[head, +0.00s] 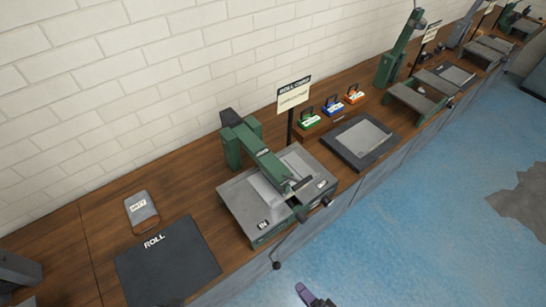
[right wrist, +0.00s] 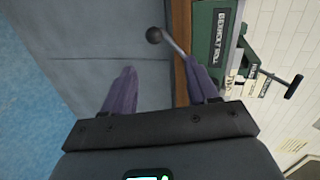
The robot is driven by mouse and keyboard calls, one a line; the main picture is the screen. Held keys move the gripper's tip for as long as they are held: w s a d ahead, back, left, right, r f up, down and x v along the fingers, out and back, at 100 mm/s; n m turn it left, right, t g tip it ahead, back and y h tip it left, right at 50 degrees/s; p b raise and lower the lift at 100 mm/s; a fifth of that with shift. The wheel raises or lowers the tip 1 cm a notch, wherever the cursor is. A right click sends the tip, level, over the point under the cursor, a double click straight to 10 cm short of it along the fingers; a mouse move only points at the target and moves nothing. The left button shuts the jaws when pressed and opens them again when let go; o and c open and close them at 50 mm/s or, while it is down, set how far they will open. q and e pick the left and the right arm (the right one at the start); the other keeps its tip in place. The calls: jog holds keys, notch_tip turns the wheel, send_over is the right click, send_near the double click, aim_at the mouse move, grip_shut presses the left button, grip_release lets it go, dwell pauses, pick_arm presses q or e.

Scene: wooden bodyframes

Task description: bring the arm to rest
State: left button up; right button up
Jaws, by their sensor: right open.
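My right gripper (head: 309,294) shows at the bottom edge of the head view, over the blue floor in front of the bench. In the right wrist view its two purple fingers (right wrist: 162,88) stand wide apart with nothing between them. A lever with a black ball knob (right wrist: 154,35) reaches from the green machine and shows just beyond the fingertips; I cannot tell how near it is. The lever's knob also shows in the head view (head: 277,265), hanging past the bench's front edge. My left gripper is not in view.
The green and grey machine (head: 245,225) stands on the wooden bench (head: 180,186). A black "ROLL" mat (head: 165,268) and a grey pouch (head: 141,209) lie left of it. A sign (head: 293,95), small coloured boxes (head: 331,107) and a dark tray (head: 338,153) are behind and right. Blue floor (head: 420,230) is open.

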jog(key=d+r+n+g+h, duration=0.2)
jog(key=d+r+n+h, duration=0.15)
jog(key=r, duration=0.35)
jog(key=d+r+n+g+h, duration=0.1)
jog(key=d+r+n+h, duration=0.25)
jog(key=r, duration=0.35)
jog(key=s+d+r+n+g+h, duration=0.2)
jog(key=s+d+r+n+g, duration=0.25)
jog(key=s, duration=0.25)
notch_tip(320, 180, up, 22)
jog(key=p, duration=2.3)
notch_tip(320, 180, down, 50)
jog(key=b, duration=5)
jog(key=shift+w+f, duration=0.2)
jog(key=shift+r+g, duration=0.1)
jog(key=shift+g, duration=0.15)
jog(key=shift+d, duration=0.1)
